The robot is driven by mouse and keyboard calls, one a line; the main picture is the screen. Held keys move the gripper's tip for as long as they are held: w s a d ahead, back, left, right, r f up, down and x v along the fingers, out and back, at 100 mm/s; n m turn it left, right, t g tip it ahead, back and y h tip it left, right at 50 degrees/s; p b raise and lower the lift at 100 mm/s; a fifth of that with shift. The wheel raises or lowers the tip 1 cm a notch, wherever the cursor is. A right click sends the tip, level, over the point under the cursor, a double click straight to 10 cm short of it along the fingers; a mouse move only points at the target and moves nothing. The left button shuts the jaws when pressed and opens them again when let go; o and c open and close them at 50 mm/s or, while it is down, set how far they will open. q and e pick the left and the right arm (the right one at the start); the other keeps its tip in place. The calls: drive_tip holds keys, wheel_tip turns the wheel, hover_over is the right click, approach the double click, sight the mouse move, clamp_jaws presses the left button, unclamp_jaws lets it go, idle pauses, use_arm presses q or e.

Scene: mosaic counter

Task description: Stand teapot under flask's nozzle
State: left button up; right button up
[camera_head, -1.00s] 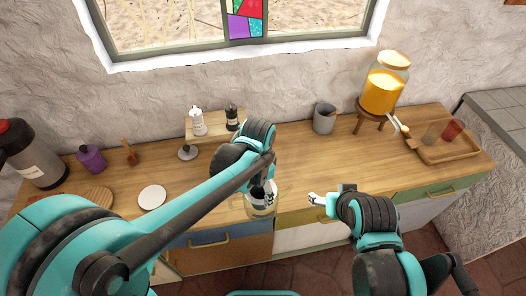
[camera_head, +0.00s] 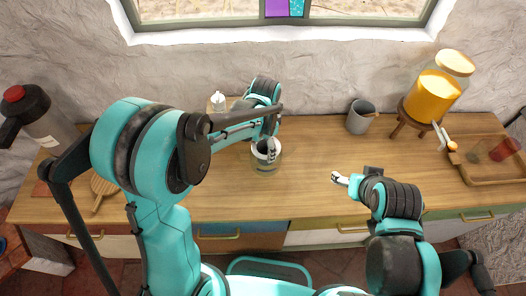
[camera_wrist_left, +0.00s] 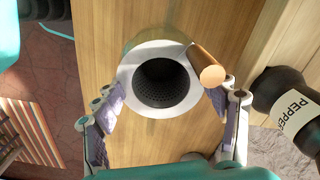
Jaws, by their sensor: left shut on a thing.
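My left gripper (camera_head: 270,142) is shut on the teapot (camera_head: 266,157), a pale vessel with a round opening. In the left wrist view the teapot's white rim (camera_wrist_left: 128,75) surrounds a dark perforated strainer, and a copper-brown handle sticks out at the upper right. The left fingers (camera_wrist_left: 165,130) are on either side of it. The flask (camera_head: 40,118) is a dark grey and steel jug with a red top at the far left of the counter. Its nozzle (camera_head: 10,128) points left. My right gripper (camera_head: 341,179) is empty, over the counter right of the teapot; its jaw opening is unclear.
A small shelf with a white shaker (camera_head: 218,101) stands behind my left arm; a pepper mill (camera_wrist_left: 290,108) is close to the teapot. A grey mug (camera_head: 360,117), orange dispenser (camera_head: 433,97) and tray (camera_head: 496,180) stand right.

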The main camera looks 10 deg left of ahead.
sight(262, 151)
use_arm(q)
drive_tip(key=shift+w+a+f, duration=0.45)
drive_tip(key=shift+w+a, duration=0.1)
drive_tip(key=shift+w, duration=0.1)
drive_tip(key=shift+f, duration=0.2)
drive_tip(key=shift+f+b, duration=0.5)
drive_tip(key=shift+f, duration=1.35)
drive_tip(key=shift+f, duration=0.15)
drive_tip(key=o, duration=1.9)
drive_tip(key=shift+c, duration=0.2)
